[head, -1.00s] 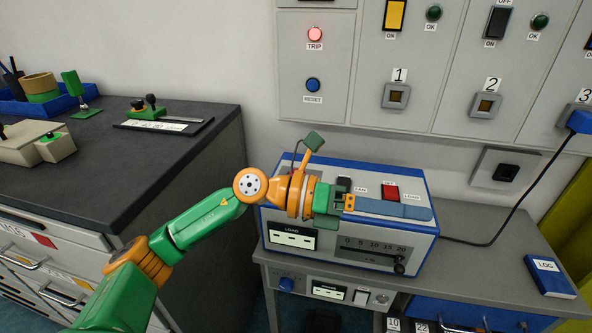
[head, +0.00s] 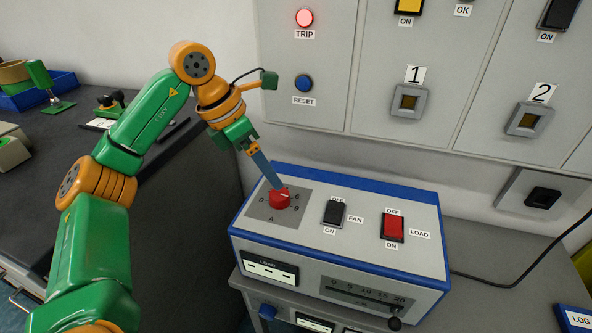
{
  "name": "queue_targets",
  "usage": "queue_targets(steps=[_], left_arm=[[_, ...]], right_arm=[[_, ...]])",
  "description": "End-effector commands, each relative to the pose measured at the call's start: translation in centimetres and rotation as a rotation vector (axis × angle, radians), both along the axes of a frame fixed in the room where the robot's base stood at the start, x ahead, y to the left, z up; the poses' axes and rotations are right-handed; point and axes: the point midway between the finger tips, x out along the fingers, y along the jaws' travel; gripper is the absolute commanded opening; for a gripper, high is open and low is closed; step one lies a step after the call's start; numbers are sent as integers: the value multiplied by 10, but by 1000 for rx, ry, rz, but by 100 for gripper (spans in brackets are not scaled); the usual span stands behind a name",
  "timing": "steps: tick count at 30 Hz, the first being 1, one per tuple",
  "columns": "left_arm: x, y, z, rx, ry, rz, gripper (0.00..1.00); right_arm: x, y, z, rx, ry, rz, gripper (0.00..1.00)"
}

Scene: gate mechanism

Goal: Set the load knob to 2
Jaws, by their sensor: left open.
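The red knob (head: 279,199) sits on a grey dial plate (head: 262,212) at the top left of the blue-and-white bench unit (head: 300,237). A light pointer line on the knob appears to point right, towards the 6. My left gripper (head: 276,185) comes down from the upper left, with its blue-grey fingers tilted and their tips at the top of the knob. It is open; I cannot tell whether the fingers touch the knob. My right gripper is not in view.
The unit also carries a black FAN switch (head: 334,213), a red LOAD switch (head: 392,227), a LOAD display (head: 270,270) and a front slider (head: 395,323). The wall panel (head: 330,70) stands behind. A dark counter (head: 150,180) is at left.

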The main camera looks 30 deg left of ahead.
Motion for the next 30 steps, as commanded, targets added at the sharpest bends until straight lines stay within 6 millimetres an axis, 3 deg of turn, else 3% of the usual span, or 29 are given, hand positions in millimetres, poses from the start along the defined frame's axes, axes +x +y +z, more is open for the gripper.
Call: queue_targets(steps=[12, 21, 30], left_arm=[[18, -15, -61, 2, 3, 0, 83], [20, -17, -66, 1, 1, 0, 80], [20, -17, -65, 0, 0, 0, 0]], right_arm=[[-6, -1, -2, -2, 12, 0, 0], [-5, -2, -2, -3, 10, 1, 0], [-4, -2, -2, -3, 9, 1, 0]])
